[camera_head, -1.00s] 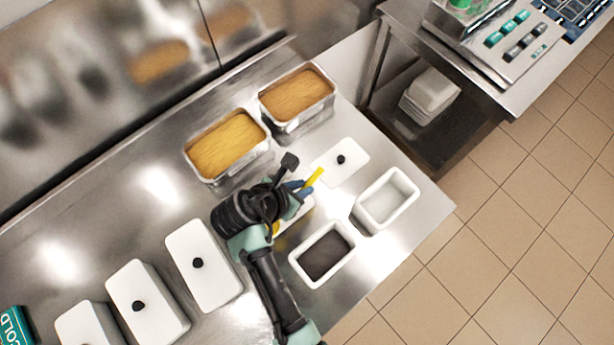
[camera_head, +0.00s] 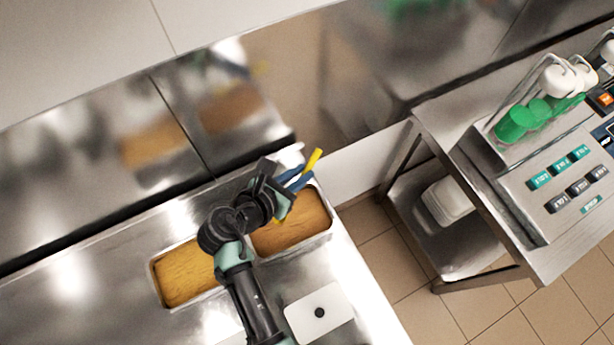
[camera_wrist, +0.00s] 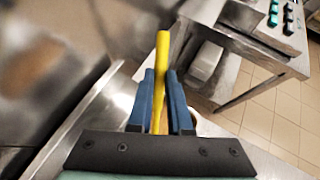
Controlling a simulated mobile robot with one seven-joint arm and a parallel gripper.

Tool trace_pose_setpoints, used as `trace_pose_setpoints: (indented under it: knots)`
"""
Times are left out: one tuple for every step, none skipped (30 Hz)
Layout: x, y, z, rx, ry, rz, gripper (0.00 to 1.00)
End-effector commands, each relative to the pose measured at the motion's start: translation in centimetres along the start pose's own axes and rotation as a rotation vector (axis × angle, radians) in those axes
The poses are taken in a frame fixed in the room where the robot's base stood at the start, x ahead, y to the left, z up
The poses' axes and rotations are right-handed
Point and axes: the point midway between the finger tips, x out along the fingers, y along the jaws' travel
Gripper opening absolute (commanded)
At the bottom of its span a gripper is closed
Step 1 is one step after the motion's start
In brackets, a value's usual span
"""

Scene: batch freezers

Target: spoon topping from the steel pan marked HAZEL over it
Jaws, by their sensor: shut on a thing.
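My gripper (camera_head: 298,180) is shut on a yellow-handled tool (camera_head: 314,159). In the wrist view the yellow handle (camera_wrist: 163,55) stands between the blue fingers (camera_wrist: 161,95); its working end is hidden, so I cannot tell its shape. The gripper is above the far edge of the right steel pan (camera_head: 328,236), which holds an orange-brown filling (camera_head: 295,225). A second steel pan (camera_head: 157,287) with a golden-yellow filling (camera_head: 185,275) stands to its left, partly behind my arm. No HAZEL marking is readable on either pan.
A white lid with a black knob (camera_head: 318,306) lies on the steel counter (camera_head: 372,312) in front of the right pan. A steel wall panel (camera_head: 225,110) stands close behind the pans. A side table (camera_head: 470,170) with coloured labels and green items is to the right.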

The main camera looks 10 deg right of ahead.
Motion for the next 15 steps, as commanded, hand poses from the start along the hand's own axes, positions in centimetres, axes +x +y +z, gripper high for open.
trace_pose_setpoints:
  knots:
    - [0.0,0.1,-0.1,-0.002,-0.003,0.003,0.00]
    - [0.1,0.1,-0.1,-0.003,-0.004,0.003,0.00]
    - [0.1,0.1,-0.2,-0.003,-0.004,0.003,0.00]
    - [0.2,0.1,-0.3,-0.003,-0.004,0.003,0.00]
    - [0.3,0.1,-0.4,-0.003,-0.004,0.003,0.00]
    - [0.5,0.1,-0.6,-0.002,-0.004,0.003,0.00]
    - [0.6,0.1,-0.7,-0.002,-0.004,0.003,0.00]
    - [0.7,0.1,-0.8,-0.002,-0.004,0.003,0.00]
    - [0.9,0.1,-1.0,-0.002,-0.003,0.003,0.00]
    - [1.0,0.1,-1.1,-0.002,-0.003,0.003,0.00]
    - [1.1,0.1,-1.3,-0.002,-0.003,0.002,0.00]
    - [1.3,0.1,-1.4,-0.002,-0.003,0.002,0.00]
    - [1.4,0.1,-1.5,-0.002,-0.003,0.002,0.00]
    - [1.6,0.1,-1.6,-0.002,-0.003,0.002,0.00]
    - [1.7,0.1,-1.8,-0.001,-0.003,0.002,0.00]
